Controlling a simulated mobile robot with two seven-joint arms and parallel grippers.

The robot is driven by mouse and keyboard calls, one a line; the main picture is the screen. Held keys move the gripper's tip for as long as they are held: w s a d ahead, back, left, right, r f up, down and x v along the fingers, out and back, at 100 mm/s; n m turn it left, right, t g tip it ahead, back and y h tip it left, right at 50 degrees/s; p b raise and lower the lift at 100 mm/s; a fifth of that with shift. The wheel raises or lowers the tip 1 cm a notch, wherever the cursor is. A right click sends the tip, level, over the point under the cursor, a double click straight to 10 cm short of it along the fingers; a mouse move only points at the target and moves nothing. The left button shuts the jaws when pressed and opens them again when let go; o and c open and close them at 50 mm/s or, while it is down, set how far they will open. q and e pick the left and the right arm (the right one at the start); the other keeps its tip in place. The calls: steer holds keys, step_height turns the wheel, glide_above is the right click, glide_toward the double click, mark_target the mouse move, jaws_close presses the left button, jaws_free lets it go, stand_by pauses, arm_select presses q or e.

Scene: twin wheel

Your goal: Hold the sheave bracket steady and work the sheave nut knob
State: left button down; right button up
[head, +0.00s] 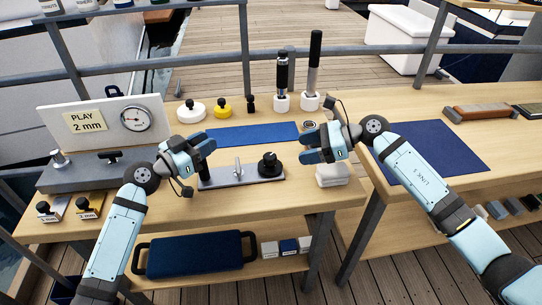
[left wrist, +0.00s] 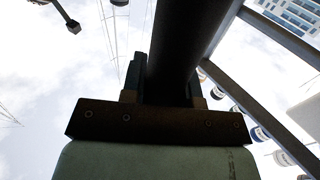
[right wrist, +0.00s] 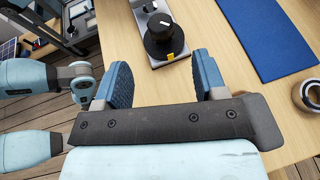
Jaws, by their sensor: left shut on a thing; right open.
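The sheave bracket (head: 228,180) is a grey metal plate on the bench, with a black upright handle (head: 207,148) at its left end and a small silver lever (head: 238,168) in its middle. My left gripper (head: 202,152) is shut on the handle. The left wrist view shows a dark bar (left wrist: 185,45) between its fingers. The black sheave nut knob (head: 268,165) stands at the bracket's right end. My right gripper (head: 304,148) is open and empty, to the right of the knob and apart from it. In the right wrist view the knob (right wrist: 163,40), with a yellow mark, lies beyond the open fingertips (right wrist: 160,72).
A gauge board (head: 105,120) reading "PLAY 2 mm" stands at the left. A blue mat (head: 253,133) lies behind the bracket. White blocks (head: 333,174) sit below the right gripper. A second bench with a navy mat (head: 435,160) is at right.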

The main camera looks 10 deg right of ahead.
mark_target(274, 156)
steer(key=x, duration=1)
steer(key=shift+r, duration=0.1)
steer(key=c, duration=0.9)
